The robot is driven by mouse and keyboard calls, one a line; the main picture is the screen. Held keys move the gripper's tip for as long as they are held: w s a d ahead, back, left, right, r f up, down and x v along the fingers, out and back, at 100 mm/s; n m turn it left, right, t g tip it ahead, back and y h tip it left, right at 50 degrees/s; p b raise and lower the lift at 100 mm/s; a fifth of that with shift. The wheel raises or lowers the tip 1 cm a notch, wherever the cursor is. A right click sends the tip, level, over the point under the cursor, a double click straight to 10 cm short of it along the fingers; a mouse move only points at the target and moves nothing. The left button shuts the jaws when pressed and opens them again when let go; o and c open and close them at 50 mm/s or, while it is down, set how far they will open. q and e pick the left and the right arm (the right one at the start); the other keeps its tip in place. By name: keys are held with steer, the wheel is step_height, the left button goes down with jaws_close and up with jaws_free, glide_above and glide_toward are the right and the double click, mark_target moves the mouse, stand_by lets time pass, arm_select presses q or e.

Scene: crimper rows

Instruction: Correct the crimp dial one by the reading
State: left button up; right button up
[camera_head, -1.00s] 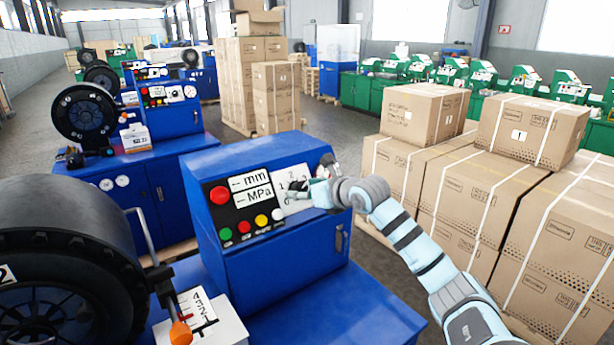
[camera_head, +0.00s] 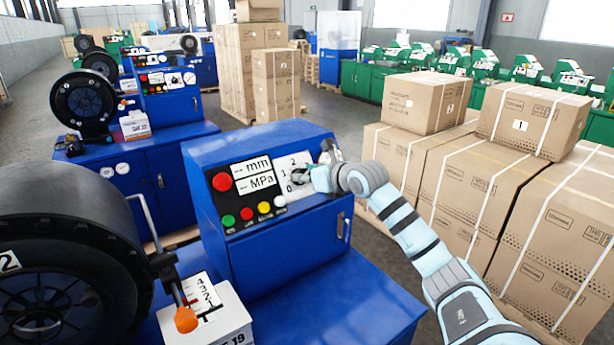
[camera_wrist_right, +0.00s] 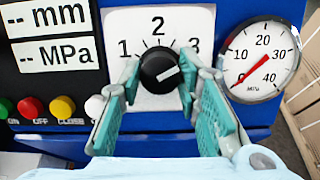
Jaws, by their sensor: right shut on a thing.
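The blue crimper's panel (camera_head: 247,215) carries a black crimp dial (camera_wrist_right: 158,68) on a white plate numbered 1, 2 and 3 in the right wrist view. The dial's white pointer aims right and slightly up, towards the 3. My right gripper (camera_wrist_right: 162,72) has one finger on each side of the knob and is shut on it; it also shows at the panel in the head view (camera_head: 310,175). The displays read "-- mm" (camera_wrist_right: 48,20) and "-- MPa" (camera_wrist_right: 55,55). The round gauge (camera_wrist_right: 262,60) has its red needle low left, near 0. My left gripper is not in view.
Red, green and yellow buttons (camera_head: 247,214) line the panel. A large black crimp head (camera_head: 60,255) and a numbered scale card (camera_head: 200,297) with an orange-tipped rod (camera_head: 186,319) are at left. Cardboard boxes (camera_head: 470,180) stand close right of my arm.

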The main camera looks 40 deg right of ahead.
steer(key=shift+f, duration=0.1)
steer(key=m+h+b, duration=0.1)
steer(key=m+b, duration=0.1)
steer(key=m, duration=0.4)
steer(key=shift+m+g, duration=0.3)
steer(key=m+b, duration=0.1)
steer(key=m, duration=0.1)
steer(key=shift+a+m+h, duration=0.1)
steer(key=shift+m+h, duration=0.3)
steer(key=shift+m+g, duration=0.4)
steer(key=shift+m, duration=1.1)
steer(key=o, duration=0.9)
steer(key=shift+o, duration=1.2)
steer(key=shift+w, duration=0.25)
